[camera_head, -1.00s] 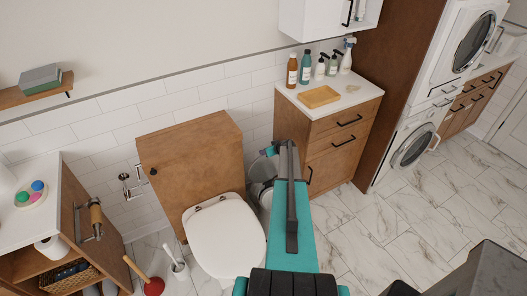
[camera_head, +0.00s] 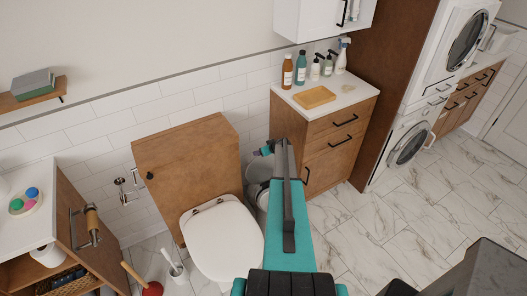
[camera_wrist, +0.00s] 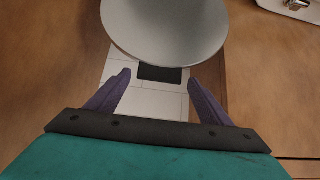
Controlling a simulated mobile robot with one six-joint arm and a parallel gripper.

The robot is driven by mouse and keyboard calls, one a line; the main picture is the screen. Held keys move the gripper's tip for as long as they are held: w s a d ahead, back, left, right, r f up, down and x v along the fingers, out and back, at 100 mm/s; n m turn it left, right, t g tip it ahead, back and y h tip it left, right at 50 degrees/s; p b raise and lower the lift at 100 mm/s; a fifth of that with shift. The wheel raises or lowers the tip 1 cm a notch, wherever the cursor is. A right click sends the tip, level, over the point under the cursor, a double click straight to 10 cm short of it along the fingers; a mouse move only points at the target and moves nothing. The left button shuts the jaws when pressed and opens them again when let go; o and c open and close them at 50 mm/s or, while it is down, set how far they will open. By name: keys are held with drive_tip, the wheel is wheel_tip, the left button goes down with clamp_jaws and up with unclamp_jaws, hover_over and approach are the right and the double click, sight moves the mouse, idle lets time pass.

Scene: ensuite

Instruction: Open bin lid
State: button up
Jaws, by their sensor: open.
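The bin is a grey round container in the gap between the toilet and the wooden cabinet. In the head view its pale round lid (camera_head: 264,168) shows just below my gripper (camera_head: 268,149), partly hidden by my arm. In the wrist view the lid (camera_wrist: 165,25) is a smooth grey disc at the top, with a black block at its near edge. My gripper (camera_wrist: 158,78) shows two purple fingers, spread apart with nothing between them, just short of the disc. I cannot tell whether the fingers touch the lid or how far it is raised.
The toilet (camera_head: 222,240) stands close left of the bin, and the wooden cabinet (camera_head: 335,150) with bottles and a tray on top stands close right. A plunger (camera_head: 150,287) and toilet brush (camera_head: 177,272) are at lower left. The tiled floor (camera_head: 420,220) at right is clear.

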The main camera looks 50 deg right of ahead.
drive_tip(key=shift+s, duration=0.15)
drive_tip(key=b+v, duration=0.4)
drive_tip(key=v, duration=0.9)
drive_tip(key=shift+s+r, duration=0.15)
drive_tip(key=shift+r, duration=0.1)
idle(0.6)
